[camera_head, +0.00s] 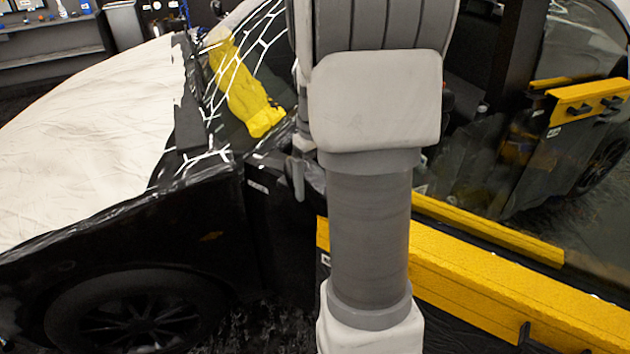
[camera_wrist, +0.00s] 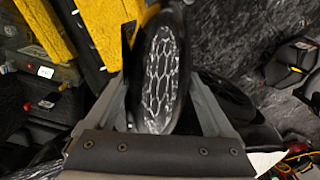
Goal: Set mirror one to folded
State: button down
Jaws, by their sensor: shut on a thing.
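The side mirror (camera_wrist: 160,75) shows in the wrist view as a dark oval housing with a glass face reflecting a pale net pattern. My gripper (camera_wrist: 158,92) has one grey finger on each side of the mirror and is shut on it. In the head view my arm covers most of the mirror area. Part of my gripper (camera_head: 299,178) shows left of the arm, by the black car's front door corner. How far the mirror is turned towards the door cannot be told.
The black car has a white cover (camera_head: 80,140) over its hood and a yellow cloth (camera_head: 240,88) near the windshield. Another yellow bar (camera_head: 590,95) stands farther right.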

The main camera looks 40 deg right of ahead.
grip_release()
jog(key=shift+r, duration=0.1)
notch_tip(320, 180, up, 17)
jog(key=p, duration=0.1)
jog(key=shift+r, duration=0.2)
dwell(0.6)
